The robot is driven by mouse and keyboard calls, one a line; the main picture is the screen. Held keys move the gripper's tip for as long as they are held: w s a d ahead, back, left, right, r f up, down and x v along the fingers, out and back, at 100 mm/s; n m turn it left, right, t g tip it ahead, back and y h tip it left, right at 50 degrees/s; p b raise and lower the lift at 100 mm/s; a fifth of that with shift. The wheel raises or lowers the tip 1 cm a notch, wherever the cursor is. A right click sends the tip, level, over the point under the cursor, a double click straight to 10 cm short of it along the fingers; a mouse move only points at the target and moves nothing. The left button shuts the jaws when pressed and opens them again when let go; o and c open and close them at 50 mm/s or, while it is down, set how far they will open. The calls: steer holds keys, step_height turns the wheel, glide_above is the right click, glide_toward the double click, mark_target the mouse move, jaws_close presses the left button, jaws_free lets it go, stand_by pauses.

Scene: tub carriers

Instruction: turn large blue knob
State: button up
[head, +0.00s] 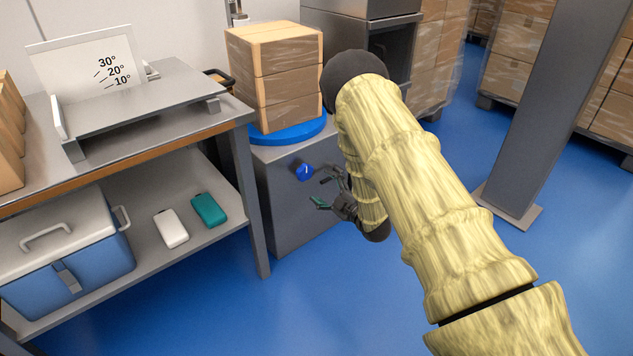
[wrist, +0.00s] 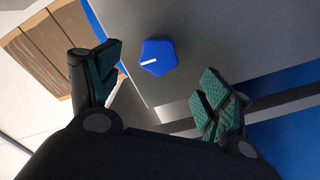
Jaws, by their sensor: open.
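The large blue knob (head: 304,171) sits on the front face of a grey cabinet (head: 285,205), below a round blue turntable. In the wrist view the blue knob (wrist: 158,57) has a lobed rim and a white pointer line running toward its left edge. My gripper (head: 321,192) is just right of the knob and a little lower in the head view. In the wrist view my gripper (wrist: 157,82) has its two green-padded fingers spread wide, with the knob showing beyond and between the tips. The fingers look apart from the knob, and nothing is between them.
Stacked cardboard boxes (head: 275,75) stand on the blue turntable (head: 290,134). A workbench (head: 160,128) at left holds an angled plate; its lower shelf carries a blue cooler (head: 70,260), a white case (head: 171,229) and a teal case (head: 208,210). A grey post (head: 545,110) stands right.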

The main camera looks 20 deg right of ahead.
steer(key=shift+v, duration=1.15)
steer(key=s+a+f+m+g+h, duration=0.3)
steer(key=s+f+m+g+h, duration=0.45)
steer(key=s+f, duration=1.35)
steer(key=s+a+m+g+y, duration=0.1)
steer(key=s+a+m+g, duration=0.15)
steer(key=s, duration=0.75)
steer(key=s+a+m+g, duration=0.2)
steer(key=s+m+g, duration=0.15)
steer(key=s, duration=0.65)
steer(key=s+a+m+g+y, duration=0.15)
steer(key=s+g, duration=0.25)
steer(key=s, duration=0.7)
step_height(320, 180, up, 36)
steer(key=h+p, duration=0.1)
steer(key=p, duration=3.5)
steer(key=shift+w+a+t, duration=0.1)
steer(key=shift+t, duration=0.15)
steer(key=shift+c, duration=0.2)
